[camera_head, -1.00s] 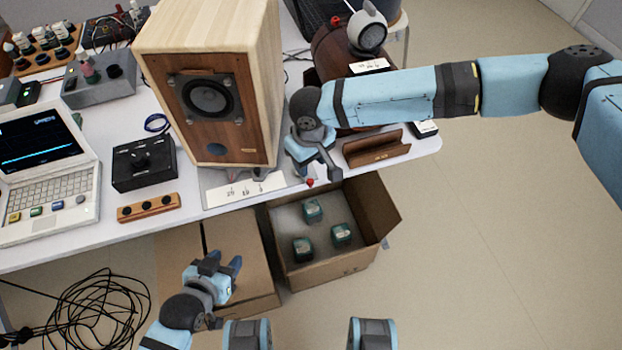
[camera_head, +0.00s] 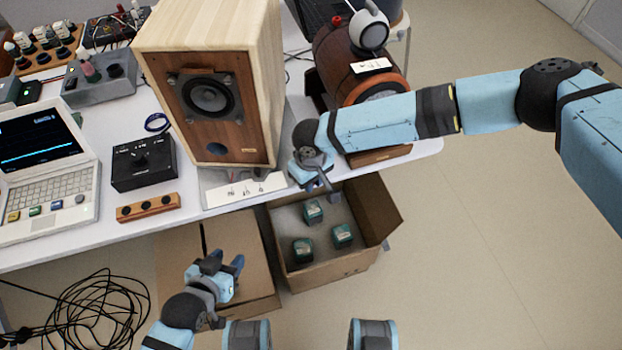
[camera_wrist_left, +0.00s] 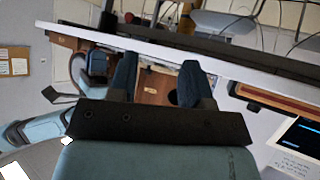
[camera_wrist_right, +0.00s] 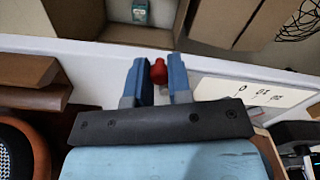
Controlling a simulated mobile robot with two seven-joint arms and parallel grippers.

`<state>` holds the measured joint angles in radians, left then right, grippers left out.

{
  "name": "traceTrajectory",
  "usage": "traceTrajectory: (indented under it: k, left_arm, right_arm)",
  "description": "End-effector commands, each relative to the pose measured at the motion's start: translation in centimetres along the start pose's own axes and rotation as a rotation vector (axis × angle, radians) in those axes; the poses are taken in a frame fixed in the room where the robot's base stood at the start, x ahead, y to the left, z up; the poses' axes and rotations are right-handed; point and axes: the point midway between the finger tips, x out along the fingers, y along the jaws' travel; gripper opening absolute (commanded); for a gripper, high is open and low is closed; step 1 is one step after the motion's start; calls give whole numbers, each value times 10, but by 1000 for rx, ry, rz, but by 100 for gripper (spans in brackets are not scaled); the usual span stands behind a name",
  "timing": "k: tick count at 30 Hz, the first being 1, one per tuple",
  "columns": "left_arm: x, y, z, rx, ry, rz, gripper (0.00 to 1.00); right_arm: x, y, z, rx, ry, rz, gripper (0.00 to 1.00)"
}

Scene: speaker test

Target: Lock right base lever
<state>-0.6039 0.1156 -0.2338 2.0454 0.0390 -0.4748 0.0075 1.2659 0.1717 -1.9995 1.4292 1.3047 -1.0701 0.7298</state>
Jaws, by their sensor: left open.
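The wooden speaker (camera_head: 215,140) stands on a base with a white label strip (camera_head: 240,190) at the table's front edge. The right base lever shows only as a red knob (camera_wrist_right: 158,69) in the right wrist view; its lower part is hidden. My right gripper (camera_head: 322,182) is at the base's right front corner. In the right wrist view its blue fingers (camera_wrist_right: 158,78) stand on either side of the red knob. I cannot tell whether they press on it. My left gripper (camera_head: 226,262) is open and empty below the table edge; its fingers also show in the left wrist view (camera_wrist_left: 158,78).
An open carton (camera_head: 335,268) with teal boxes stands on the floor below my right gripper, beside a closed carton (camera_head: 255,285). A wooden block with black knobs (camera_head: 148,207), a black dial box (camera_head: 144,163) and a laptop (camera_head: 45,165) are on the table at left.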

Motion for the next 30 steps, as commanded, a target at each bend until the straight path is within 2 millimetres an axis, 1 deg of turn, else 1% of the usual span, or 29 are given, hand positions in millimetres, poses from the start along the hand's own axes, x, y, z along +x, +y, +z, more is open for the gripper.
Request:
traceTrajectory:
  k: [8, 11, 16, 21, 30]
  left_arm:
    - [-2, -3, -1, 14, -2, 0, 45]
    - [-6, -3, -6, 19, 2, -1, 45]
    - [-15, -2, -20, 30, 16, -4, 45]
    - [-25, -1, -30, 44, 25, -6, 45]
    - [-31, -2, -30, 64, 28, -9, 45]
  right_arm:
    - [-1, 0, 0, -6, 0, -1, 0]
    - [-2, 1, 1, -21, -1, -2, 0]
    - [-4, 4, 1, -82, -3, -5, 0]
    - [-4, 8, 2, -189, -4, -7, 0]
    - [0, 20, -4, -456, -2, -3, 0]
